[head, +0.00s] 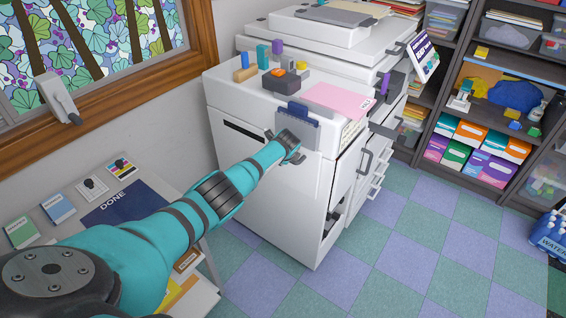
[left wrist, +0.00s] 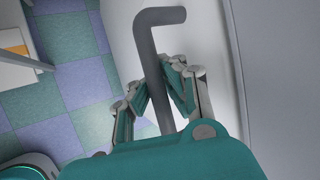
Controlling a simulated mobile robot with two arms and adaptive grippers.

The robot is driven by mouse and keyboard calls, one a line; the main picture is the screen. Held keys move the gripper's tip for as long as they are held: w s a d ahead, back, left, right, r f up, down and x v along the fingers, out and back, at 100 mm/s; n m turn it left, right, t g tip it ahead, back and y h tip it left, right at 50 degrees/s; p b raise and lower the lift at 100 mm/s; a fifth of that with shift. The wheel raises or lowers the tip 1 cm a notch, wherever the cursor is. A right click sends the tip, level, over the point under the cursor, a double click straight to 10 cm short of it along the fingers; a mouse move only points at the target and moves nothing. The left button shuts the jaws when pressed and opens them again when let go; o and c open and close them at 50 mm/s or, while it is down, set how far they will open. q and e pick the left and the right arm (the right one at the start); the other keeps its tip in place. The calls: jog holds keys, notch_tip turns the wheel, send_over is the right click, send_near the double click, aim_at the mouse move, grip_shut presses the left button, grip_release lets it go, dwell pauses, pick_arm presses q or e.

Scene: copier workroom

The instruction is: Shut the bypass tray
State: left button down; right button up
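The white copier (head: 262,180) stands against the wall in the head view. My left gripper (head: 291,147) is at its near face, beside a grey-blue panel (head: 297,130) with a dark blue piece on top. I cannot tell whether this panel is the bypass tray. In the left wrist view, a grey bent bar handle (left wrist: 160,18) runs between the fingers of my left gripper (left wrist: 157,78). The fingertips close in on both sides of the bar and seem to touch it. The arm and gripper hide part of the copier face. My right gripper is out of view.
Pink paper (head: 340,98) and small office items lie on the copier top. A side table (head: 135,172) with a "DONE" mat (head: 118,205) is at the left. Shelves (head: 480,100) stand at the back right. The checkered floor (head: 420,230) is clear right of the copier.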

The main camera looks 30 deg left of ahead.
pick_arm(q)
jog(key=shift+w+a+r, duration=0.1)
jog(key=shift+w+r, duration=0.15)
jog(key=shift+r, duration=0.25)
jog(key=c, duration=1.5)
grip_release()
jog(key=shift+s+r, duration=0.25)
jog(key=shift+s, duration=0.05)
jog(key=shift+s+f, duration=0.1)
jog(key=shift+f, duration=0.15)
jog(key=v, duration=1.2)
